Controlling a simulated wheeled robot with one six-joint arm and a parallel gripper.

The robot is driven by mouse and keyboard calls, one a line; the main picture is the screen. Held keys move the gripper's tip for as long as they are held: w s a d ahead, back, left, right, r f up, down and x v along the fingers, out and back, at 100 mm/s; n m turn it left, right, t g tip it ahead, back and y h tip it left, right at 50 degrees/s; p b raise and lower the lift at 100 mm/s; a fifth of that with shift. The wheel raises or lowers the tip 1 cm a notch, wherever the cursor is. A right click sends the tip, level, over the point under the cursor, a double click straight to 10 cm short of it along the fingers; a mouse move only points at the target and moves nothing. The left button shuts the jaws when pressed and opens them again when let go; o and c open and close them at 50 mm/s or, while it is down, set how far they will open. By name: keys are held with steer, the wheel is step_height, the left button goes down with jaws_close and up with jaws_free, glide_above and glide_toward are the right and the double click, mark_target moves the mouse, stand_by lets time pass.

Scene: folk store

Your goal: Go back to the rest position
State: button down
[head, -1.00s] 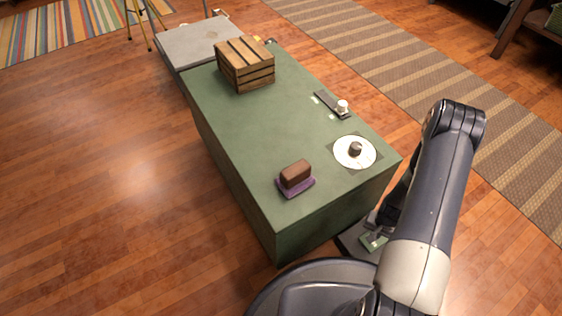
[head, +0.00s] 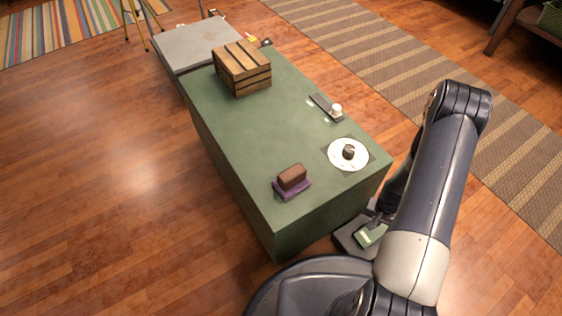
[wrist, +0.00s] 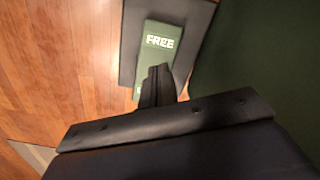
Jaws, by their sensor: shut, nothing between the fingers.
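My gripper (wrist: 158,84) is shut and empty in the wrist view, its dark fingers together. Its tips overlap a green piece marked "FREE" (wrist: 160,42) that lies on a dark grey plate (wrist: 130,40). I cannot tell whether they touch it. In the head view my arm reaches down at the right, beside the near right corner of a green counter (head: 235,150). The green piece (head: 370,234) and grey plate (head: 346,240) show there low by the counter's end.
The counter bears a wooden crate (head: 243,70), a brown block (head: 291,176) on a purple base, a white dial (head: 337,158) with a dark knob, and a slider (head: 324,106) with a white knob. A grey table (head: 195,45) adjoins behind. Wooden floor (head: 100,180) is clear at left.

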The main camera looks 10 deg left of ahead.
mark_target(366, 236)
step_height(366, 236, down, 9)
steer(key=b, duration=0.6)
steer(key=shift+f, duration=0.2)
steer(key=shift+r, duration=0.25)
steer(key=shift+r+p, duration=0.1)
steer(key=shift+p, duration=0.2)
step_height(366, 236, up, 9)
steer(key=p, duration=0.6)
steer(key=shift+p, duration=0.4)
stand_by(0.6)
steer(key=shift+r, duration=0.1)
